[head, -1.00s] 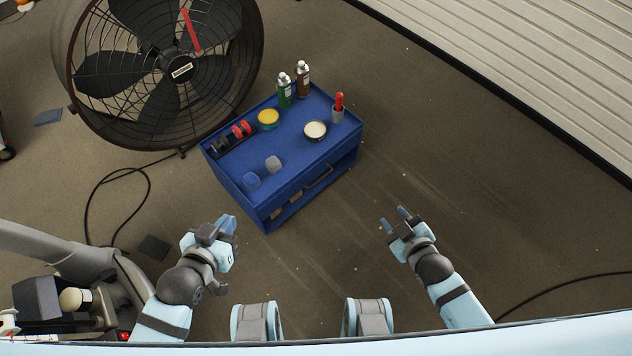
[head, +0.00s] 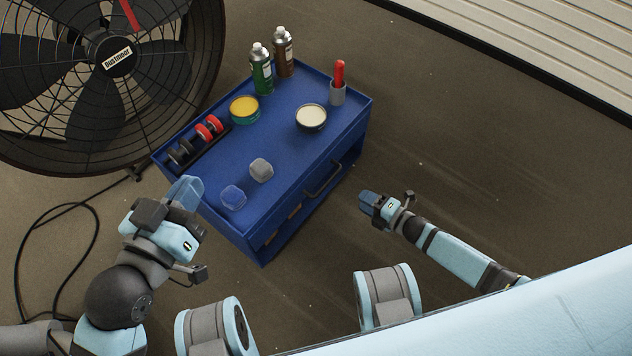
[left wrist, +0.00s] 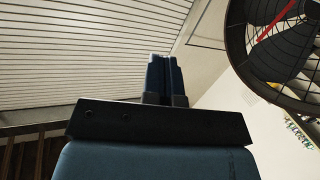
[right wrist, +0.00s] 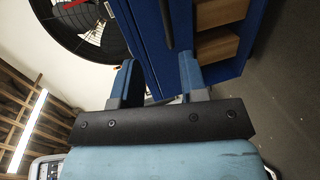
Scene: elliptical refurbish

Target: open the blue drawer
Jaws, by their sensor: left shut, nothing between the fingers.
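The blue drawer (head: 300,203) is in the upper front of a blue cart (head: 283,105) and appears closed, with a dark bar handle (head: 322,179). In the right wrist view the drawer front (right wrist: 143,35) and its handle (right wrist: 166,22) stand beyond the fingertips. My right gripper (head: 370,203) is to the right of the cart front, pointing at it; the right wrist view (right wrist: 157,72) shows its fingers apart with nothing between them. My left gripper (head: 186,192) is shut and empty, near the cart's left front corner in the picture. It also shows in the left wrist view (left wrist: 165,72).
On the cart top stand a green bottle (head: 261,72), a brown bottle (head: 283,52), a yellow-topped tin (head: 244,109), a pale-topped tin (head: 311,117) and a cup with a red-handled tool (head: 338,93). A large fan (head: 110,75) stands behind left. Floor to the right is clear.

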